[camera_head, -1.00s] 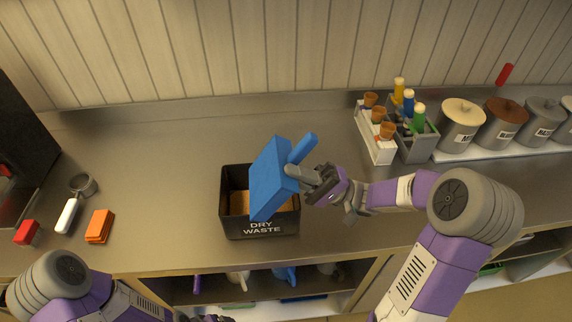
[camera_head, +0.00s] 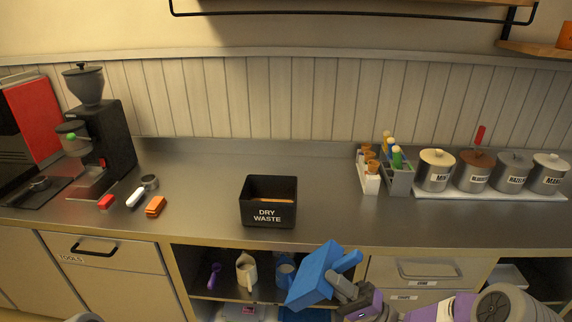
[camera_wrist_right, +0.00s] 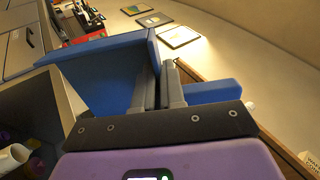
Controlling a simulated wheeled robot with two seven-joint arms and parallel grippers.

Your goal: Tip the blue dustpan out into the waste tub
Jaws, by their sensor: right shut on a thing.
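The black waste tub (camera_head: 268,213), marked DRY WASTE, stands upright on the counter, with something orange-brown partly visible inside. My right gripper (camera_head: 342,285) is shut on the handle of the blue dustpan (camera_head: 313,277). In the head view the dustpan is tilted, in front of the counter's edge, below and to the right of the tub, and apart from it. In the right wrist view the dustpan (camera_wrist_right: 105,68) lies beyond the gripper's fingers (camera_wrist_right: 160,85), its handle passing between them. Whether anything is in the pan cannot be seen. My left gripper is out of view.
The counter (camera_head: 200,195) is clear around the tub. An orange block (camera_head: 156,206) and a grinder (camera_head: 98,130) are at left. A grey caddy (camera_head: 398,178) and lidded jars (camera_head: 437,172) are at right. Open shelves with a jug (camera_head: 246,272) lie below.

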